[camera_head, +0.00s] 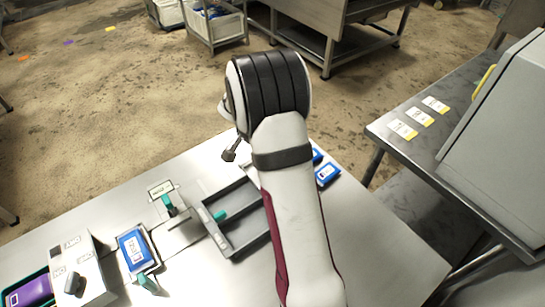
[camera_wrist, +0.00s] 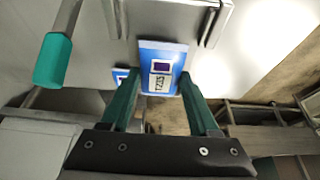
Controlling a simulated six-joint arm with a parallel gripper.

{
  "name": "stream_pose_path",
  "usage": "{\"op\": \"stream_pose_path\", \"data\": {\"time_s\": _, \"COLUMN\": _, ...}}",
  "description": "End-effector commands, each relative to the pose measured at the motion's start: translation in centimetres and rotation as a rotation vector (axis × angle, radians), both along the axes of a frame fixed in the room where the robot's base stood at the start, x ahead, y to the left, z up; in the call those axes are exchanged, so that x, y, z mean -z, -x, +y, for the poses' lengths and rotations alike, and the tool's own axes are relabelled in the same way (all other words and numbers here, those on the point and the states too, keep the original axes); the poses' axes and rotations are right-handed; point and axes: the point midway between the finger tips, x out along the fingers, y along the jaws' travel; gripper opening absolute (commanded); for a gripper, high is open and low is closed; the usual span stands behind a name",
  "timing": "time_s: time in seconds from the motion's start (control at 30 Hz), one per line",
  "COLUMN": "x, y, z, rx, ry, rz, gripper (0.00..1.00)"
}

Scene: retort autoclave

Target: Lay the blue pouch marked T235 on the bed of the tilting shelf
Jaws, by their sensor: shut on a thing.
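In the wrist view, my gripper (camera_wrist: 160,84) has its two teal fingers closed on a blue pouch (camera_wrist: 160,50). Its white label with a dark square appears upside down and seems to read T235. In the head view my arm covers the gripper, and I cannot tell which blue shape there is the held pouch. A grey tray-like frame (camera_head: 250,246) with a teal handle (camera_head: 220,216) lies on the table left of my arm. I cannot tell for sure whether it is the tilting shelf. A teal grip (camera_wrist: 52,60) on a rod shows at the wrist view's left.
Another blue pouch (camera_head: 133,247) lies on a holder at the left, beside a grey control box (camera_head: 78,272) and a purple pack (camera_head: 30,292). Blue packs (camera_head: 327,174) lie just right of my arm. A steel bench (camera_head: 400,165) with labelled cards stands right. The table's front right is clear.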

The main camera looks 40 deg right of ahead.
Motion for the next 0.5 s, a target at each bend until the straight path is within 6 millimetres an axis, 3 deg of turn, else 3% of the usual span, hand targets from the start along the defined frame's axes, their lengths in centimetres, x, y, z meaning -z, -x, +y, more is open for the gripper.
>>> {"op": "stream_pose_path", "data": {"time_s": 0.1, "x": 1.23, "y": 0.04, "z": -0.03, "rx": 0.000, "ry": 0.000, "rz": 0.001, "gripper": 0.06}}
{"op": "stream_pose_path", "data": {"time_s": 0.4, "x": 1.49, "y": 0.04, "z": -0.05, "rx": 0.000, "ry": 0.000, "rz": 0.000, "gripper": 0.06}}
{"op": "stream_pose_path", "data": {"time_s": 0.43, "x": 1.54, "y": 0.04, "z": -0.05, "rx": -0.001, "ry": 0.000, "rz": 0.000, "gripper": 0.63}}
{"op": "stream_pose_path", "data": {"time_s": 0.5, "x": 1.50, "y": 0.03, "z": -0.06, "rx": 0.000, "ry": 0.000, "rz": -0.001, "gripper": 0.76}}
